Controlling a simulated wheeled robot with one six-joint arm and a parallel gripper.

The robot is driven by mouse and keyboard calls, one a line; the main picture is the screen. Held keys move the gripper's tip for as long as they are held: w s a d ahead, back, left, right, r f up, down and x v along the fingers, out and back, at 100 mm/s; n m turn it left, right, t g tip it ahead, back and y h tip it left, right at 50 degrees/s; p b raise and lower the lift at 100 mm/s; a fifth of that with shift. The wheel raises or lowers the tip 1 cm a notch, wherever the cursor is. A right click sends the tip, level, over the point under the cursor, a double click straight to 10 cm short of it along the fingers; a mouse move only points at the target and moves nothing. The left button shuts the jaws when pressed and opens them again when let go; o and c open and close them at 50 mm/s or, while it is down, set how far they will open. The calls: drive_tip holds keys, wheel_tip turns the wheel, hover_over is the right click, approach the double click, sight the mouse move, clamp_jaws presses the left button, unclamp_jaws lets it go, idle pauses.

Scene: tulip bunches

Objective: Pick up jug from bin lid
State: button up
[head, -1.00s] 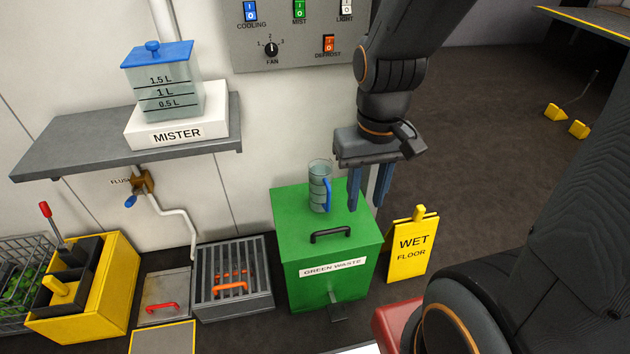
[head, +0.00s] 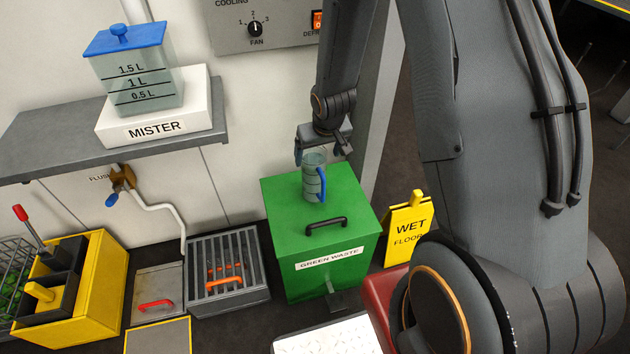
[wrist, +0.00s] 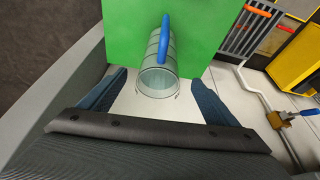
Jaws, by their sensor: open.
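The jug (head: 313,178) is a clear cylinder with dark level marks and a blue handle. It stands upright on the green lid (head: 285,205) of the bin labelled GREEN WASTE, toward the back. In the wrist view the jug (wrist: 158,72) lies ahead between the two blue fingers of my gripper (wrist: 158,88), with a gap on each side. Its blue handle faces away from my palm. The fingers are apart and hold nothing.
A black lid handle (head: 326,225) is in front of the jug. The wall is behind the bin, with the grey shelf (head: 60,150) bearing the MISTER tank (head: 140,80) to the left. A yellow wet floor sign (head: 408,230) stands right of the bin.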

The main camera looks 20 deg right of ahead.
sight(317, 182)
drive_tip(key=shift+w+p+x, duration=0.15)
drive_tip(key=shift+w+x, duration=0.05)
drive_tip(key=shift+x, duration=2.35)
drive_tip(key=shift+w+p+x, duration=0.15)
drive_tip(key=shift+w+x, duration=0.05)
drive_tip(key=shift+x, duration=2.35)
drive_tip(key=shift+r, duration=0.15)
clamp_jaws()
